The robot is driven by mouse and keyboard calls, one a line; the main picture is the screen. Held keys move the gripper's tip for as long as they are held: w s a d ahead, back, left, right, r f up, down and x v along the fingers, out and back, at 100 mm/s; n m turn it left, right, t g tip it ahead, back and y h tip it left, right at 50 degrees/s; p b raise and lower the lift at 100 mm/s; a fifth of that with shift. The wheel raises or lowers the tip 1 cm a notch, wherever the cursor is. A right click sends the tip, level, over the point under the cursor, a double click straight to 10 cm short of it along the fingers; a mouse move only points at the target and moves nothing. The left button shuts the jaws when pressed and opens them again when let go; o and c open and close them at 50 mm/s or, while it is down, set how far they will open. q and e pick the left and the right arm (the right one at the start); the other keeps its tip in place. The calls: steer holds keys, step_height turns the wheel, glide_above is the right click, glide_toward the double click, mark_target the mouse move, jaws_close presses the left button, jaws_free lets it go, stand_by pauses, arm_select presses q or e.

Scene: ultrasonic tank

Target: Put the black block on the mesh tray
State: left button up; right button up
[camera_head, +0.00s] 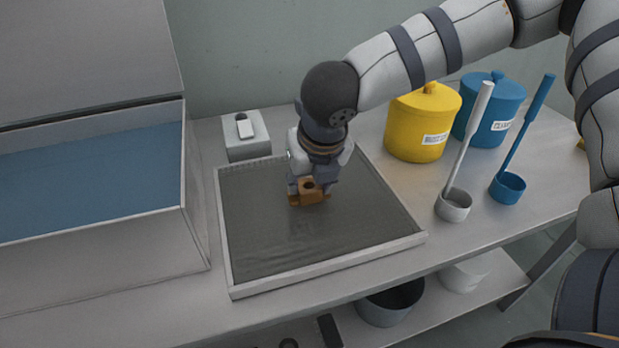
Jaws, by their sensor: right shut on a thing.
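The mesh tray (269,231) is a dark grey mesh in a pale frame, lying flat on the bench in the middle. My right gripper (308,190) points down over the upper middle of the mesh. It is shut on a small orange-brown piece (309,198) with a dark round spot. The piece is at or just above the mesh; I cannot tell if it touches. No black block shows clearly on the bench or in the gripper. A dark oblong thing (329,331) is low at the bottom edge, below the bench top. My left gripper is not in view.
A tank (98,245) with blue liquid stands left of the tray. A pale box (246,137) is behind it. A yellow canister (422,122), a blue canister (490,110), a white ladle (454,206) and a blue ladle (508,188) stand at right. A grey bowl (390,304) is below.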

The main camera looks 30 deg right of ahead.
steer(key=o, duration=1.3)
steer(key=shift+f, duration=0.1)
steer(key=shift+c, duration=0.2)
steer(key=shift+r, duration=0.3)
steer(key=v, duration=1.1)
steer(key=shift+s+r, duration=0.3)
steer(key=shift+r, duration=0.05)
steer(key=shift+a, duration=0.1)
